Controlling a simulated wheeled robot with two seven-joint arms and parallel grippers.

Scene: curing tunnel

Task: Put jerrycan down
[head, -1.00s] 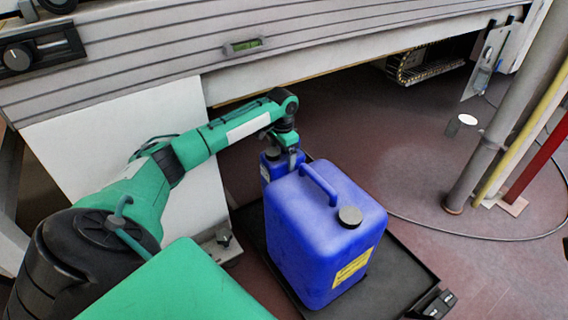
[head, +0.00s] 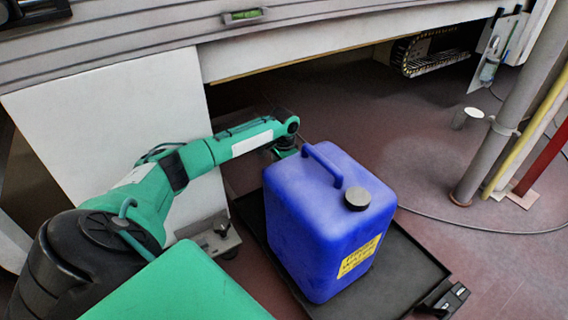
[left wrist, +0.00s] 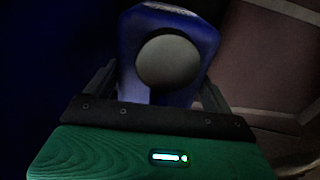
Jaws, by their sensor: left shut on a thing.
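The large jerrycan has a handle, a dark cap and a yellow label. It stands upright on a black tray (head: 408,262). My right gripper is not in view.
A long grey machine housing (head: 340,30) overhangs the floor at the back, with a white panel (head: 110,130) below it at the left. Grey and yellow pipes (head: 500,130) rise at the right. A cable lies on the floor. The tray's right part is bare.

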